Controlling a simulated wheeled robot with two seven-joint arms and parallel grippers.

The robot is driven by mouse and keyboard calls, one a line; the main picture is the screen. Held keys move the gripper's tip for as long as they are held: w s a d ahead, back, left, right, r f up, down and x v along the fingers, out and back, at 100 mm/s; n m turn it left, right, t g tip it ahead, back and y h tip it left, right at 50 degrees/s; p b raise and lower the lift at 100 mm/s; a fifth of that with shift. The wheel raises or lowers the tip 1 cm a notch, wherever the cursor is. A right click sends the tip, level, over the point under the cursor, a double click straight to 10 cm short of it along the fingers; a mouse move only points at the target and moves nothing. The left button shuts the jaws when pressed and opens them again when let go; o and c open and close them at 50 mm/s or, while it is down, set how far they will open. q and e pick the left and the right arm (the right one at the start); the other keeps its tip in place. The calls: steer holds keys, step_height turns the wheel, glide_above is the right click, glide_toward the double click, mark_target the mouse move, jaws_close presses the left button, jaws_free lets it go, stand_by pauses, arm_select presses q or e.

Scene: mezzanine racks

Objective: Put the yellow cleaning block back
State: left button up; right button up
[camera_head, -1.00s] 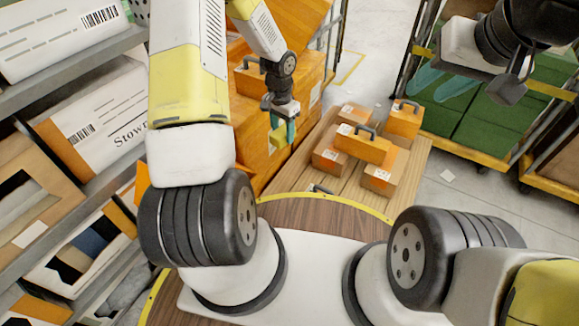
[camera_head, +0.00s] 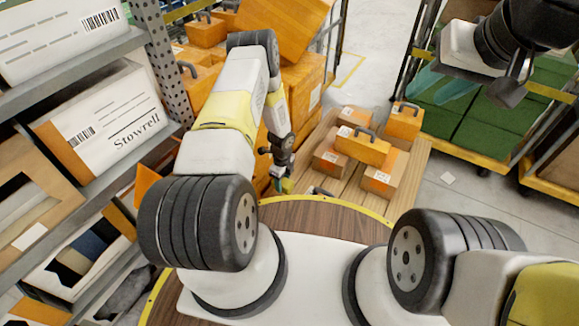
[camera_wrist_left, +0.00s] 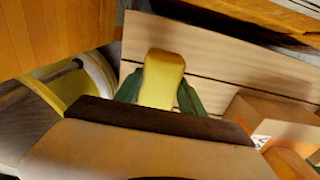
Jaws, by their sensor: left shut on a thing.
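The yellow cleaning block (camera_wrist_left: 162,78) sits between the two green fingers of my left gripper (camera_wrist_left: 160,95) in the left wrist view, and the gripper is shut on it. In the head view my left gripper (camera_head: 283,185) is small, beside the orange boxes and just beyond the round wooden top. Only a little of the block shows there. My right gripper (camera_head: 455,80) is at the upper right, in front of green crates, and its finger gap is unclear.
A wooden pallet (camera_head: 318,178) holds several orange boxes with handles (camera_head: 362,147). Stacked orange boxes (camera_head: 303,88) stand behind my left arm. Shelves with cartons (camera_head: 105,115) line the left side. Green crates on a cart (camera_head: 450,130) stand at the right. Grey floor (camera_head: 375,50) is open between.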

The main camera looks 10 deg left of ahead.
mark_target(283, 192)
arm_select(q)
step_height(283, 192, down, 7)
steer(key=shift+f, duration=0.2)
steer(key=shift+f, duration=0.1)
steer(key=o, duration=1.2)
